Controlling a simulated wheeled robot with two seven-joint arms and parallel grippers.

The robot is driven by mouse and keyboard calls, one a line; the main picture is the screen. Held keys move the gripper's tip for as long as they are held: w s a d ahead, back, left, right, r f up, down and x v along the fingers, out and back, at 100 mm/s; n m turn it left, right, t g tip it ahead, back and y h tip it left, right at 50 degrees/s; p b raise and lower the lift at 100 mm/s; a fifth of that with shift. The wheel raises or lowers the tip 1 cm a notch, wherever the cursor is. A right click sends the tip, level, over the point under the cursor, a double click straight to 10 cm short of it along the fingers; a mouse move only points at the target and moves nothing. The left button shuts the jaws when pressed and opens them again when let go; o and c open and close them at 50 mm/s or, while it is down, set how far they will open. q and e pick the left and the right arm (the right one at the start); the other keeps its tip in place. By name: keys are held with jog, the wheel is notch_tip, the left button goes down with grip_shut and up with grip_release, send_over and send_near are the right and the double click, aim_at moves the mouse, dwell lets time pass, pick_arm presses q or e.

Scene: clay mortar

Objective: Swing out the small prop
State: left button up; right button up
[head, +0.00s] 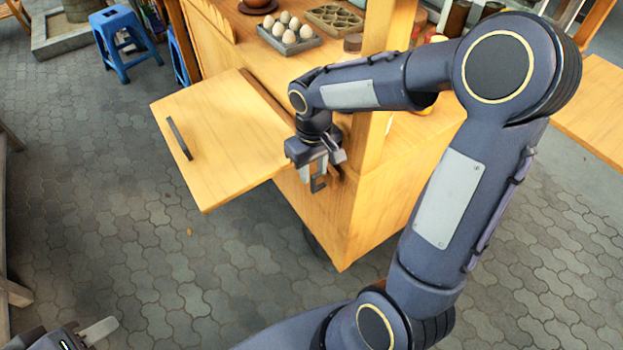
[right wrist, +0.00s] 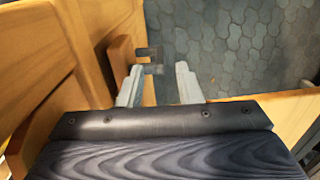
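The small prop appears to be a narrow wooden piece (right wrist: 122,68) against the cart's side in the right wrist view. A dark, squared handle (right wrist: 152,62) sticks out from it. The handle also shows in the head view (head: 318,184), just below my right gripper (head: 320,161). In the right wrist view my right gripper (right wrist: 159,78) is open, with the handle in or just past the gap between its fingertips; contact cannot be told. My left gripper (head: 98,331) is at the bottom left corner, mostly cut off, with one finger clear.
A wooden leaf (head: 225,125) with a dark bar handle (head: 179,138) extends from the cart (head: 345,215), left of my right gripper. A carton of eggs (head: 289,38) stands on the cart top. A blue stool (head: 122,40) stands far back left. The paved floor in front is clear.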

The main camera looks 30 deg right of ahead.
aim_at(313, 176)
notch_tip(313, 176, down, 5)
jog(key=shift+b, duration=0.35)
grip_shut()
